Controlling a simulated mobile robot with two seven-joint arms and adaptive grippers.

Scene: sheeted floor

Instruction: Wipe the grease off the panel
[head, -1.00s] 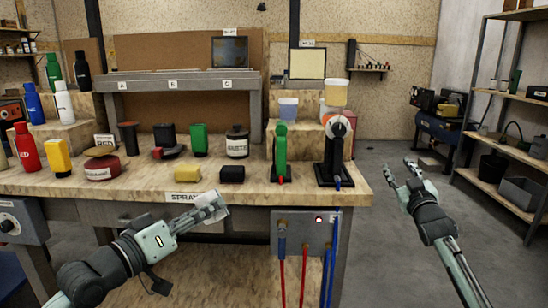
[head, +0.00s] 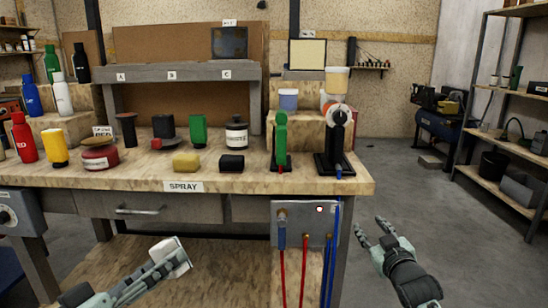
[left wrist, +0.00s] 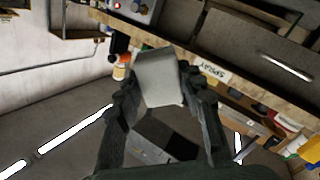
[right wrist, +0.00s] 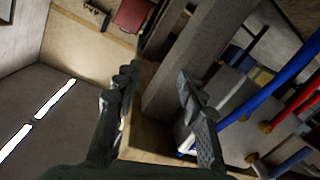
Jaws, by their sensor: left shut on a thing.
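My left gripper (head: 172,262) is shut on a pale grey-white block or pad (head: 162,249), low in front of the bench and below its front edge. The pad also shows between the fingers in the left wrist view (left wrist: 158,80). A dark, dull panel (head: 229,43) hangs on the brown backboard above the shelf; a framed cream panel (head: 307,59) is on the wall to its right. I cannot tell which is greasy, and no grease is clear. My right gripper (head: 370,228) is open and empty, right of the bench; its spread fingers show in the right wrist view (right wrist: 157,90).
The wooden bench (head: 130,180) holds several bottles, a yellow sponge-like block (head: 186,162), a black block (head: 231,163), and green (head: 281,140) and black (head: 335,145) stands. A hose box (head: 304,225) is on its front. Floor is free to the right.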

